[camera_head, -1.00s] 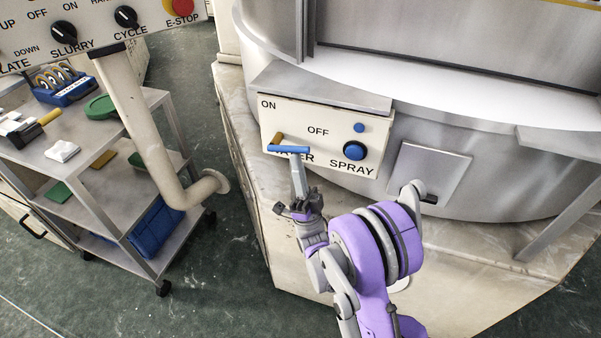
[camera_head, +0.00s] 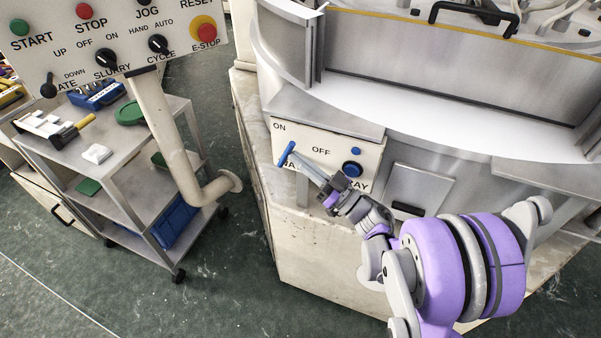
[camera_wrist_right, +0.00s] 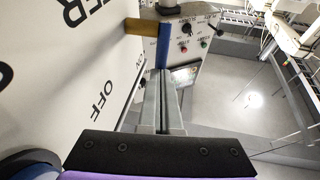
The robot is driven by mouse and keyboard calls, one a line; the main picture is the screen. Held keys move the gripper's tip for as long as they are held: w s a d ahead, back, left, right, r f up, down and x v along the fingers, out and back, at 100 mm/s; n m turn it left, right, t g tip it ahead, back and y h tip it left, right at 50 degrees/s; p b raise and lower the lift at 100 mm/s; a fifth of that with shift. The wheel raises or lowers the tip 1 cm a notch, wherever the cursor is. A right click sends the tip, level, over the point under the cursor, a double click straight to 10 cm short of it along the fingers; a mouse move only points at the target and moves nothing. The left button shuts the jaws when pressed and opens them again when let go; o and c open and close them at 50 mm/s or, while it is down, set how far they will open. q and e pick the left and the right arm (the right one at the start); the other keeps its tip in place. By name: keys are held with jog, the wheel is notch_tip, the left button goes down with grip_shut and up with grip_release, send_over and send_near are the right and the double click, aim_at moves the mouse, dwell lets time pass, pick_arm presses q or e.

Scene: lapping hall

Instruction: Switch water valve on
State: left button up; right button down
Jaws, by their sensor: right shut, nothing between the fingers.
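The water valve has a blue lever (camera_head: 286,154) on the white panel of the big round machine, below the ON mark and left of OFF. The lever stands steeply, its upper end leaning right. In the right wrist view its brass stem (camera_wrist_right: 141,27) comes out of the panel, with the blue lever (camera_wrist_right: 163,46) across its end. My right gripper (camera_head: 298,153) is shut and empty, its fingertips close beside the lever; I cannot tell whether they touch. The fingers also show in the wrist view (camera_wrist_right: 162,78). The arm partly covers the WATER and SPRAY lettering. My left gripper is not in view.
A control box (camera_head: 120,40) with an E-stop stands at upper left on a bent pipe (camera_head: 165,130). A grey cart (camera_head: 140,165) stands at left. Open floor lies between.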

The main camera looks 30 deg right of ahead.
aim_at(290, 149)
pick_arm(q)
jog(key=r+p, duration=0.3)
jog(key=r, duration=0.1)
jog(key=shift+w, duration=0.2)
pick_arm(e)
jog(key=r+g, duration=0.1)
jog(key=w+a+g+h, duration=0.1)
jog(key=g, duration=0.1)
jog(key=shift+w+a+r+n, duration=0.1)
jog(key=shift+w+r+n, duration=0.05)
jog(key=shift+r+n, duration=0.25)
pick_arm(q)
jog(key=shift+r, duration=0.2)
pick_arm(e)
jog(key=shift+r, duration=0.1)
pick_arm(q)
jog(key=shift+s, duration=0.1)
